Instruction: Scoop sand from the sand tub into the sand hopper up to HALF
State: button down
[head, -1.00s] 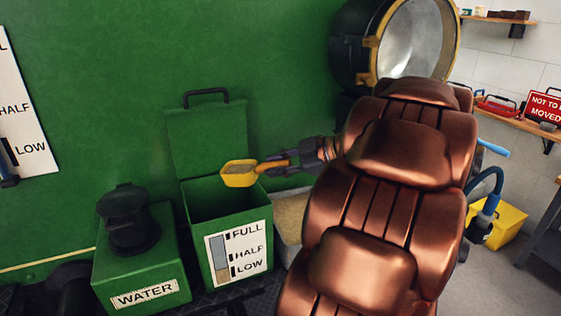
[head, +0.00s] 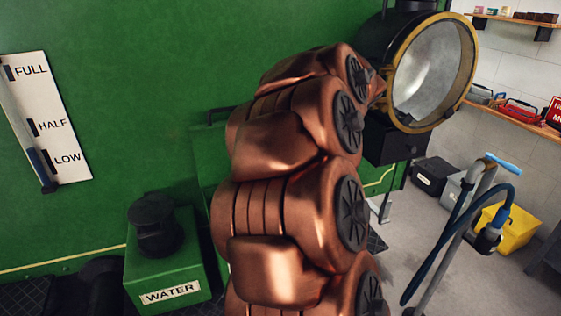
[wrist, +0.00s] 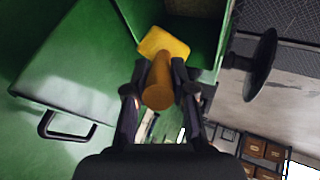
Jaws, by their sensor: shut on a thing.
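My gripper (wrist: 158,95) is shut on the brown-orange handle of the yellow scoop (wrist: 165,43). In the wrist view, the scoop's head is at the opening of the green sand hopper (wrist: 205,35), and I see no sand on its visible face. The hopper's open lid (wrist: 75,60) with its black handle is at left in that view. In the head view my arm hides the gripper, the scoop, the sand tub and most of the hopper, including its level plate. Only part of the raised lid (head: 209,155) shows there. The sand level inside is not visible.
A green WATER box (head: 165,270) with a black cap stands left of the hopper. A FULL/HALF/LOW plate (head: 45,115) is on the green wall. A big lamp (head: 430,75) is at upper right. A blue hose (head: 455,220) and yellow box (head: 510,228) stand right.

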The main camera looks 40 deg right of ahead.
jog(key=shift+w+a+r+g+h+p, duration=0.3)
jog(key=shift+w+g+p, duration=0.15)
jog(key=shift+p, duration=0.45)
jog(key=shift+w+a+r+g+h+p, duration=0.2)
jog(key=shift+w+a+r+g+p, duration=0.25)
jog(key=shift+p, duration=0.45)
jog(key=shift+w+d+f, duration=0.15)
jog(key=shift+w+f, duration=0.1)
jog(key=shift+w, duration=0.05)
jog(key=shift+w+a+g+h, duration=0.35)
jog(key=shift+w+g+h, duration=0.05)
jog(key=shift+w+g, duration=0.1)
jog(key=shift+w+a+r+g+h, duration=0.3)
jog(key=shift+w+a+g, duration=0.1)
jog(key=shift+w+g, duration=0.2)
jog(key=shift+w+a+r+g+h, duration=0.2)
jog(key=shift+w+a+g+h, duration=0.1)
jog(key=shift+w+a+g, duration=0.25)
jog(key=shift+d, duration=0.15)
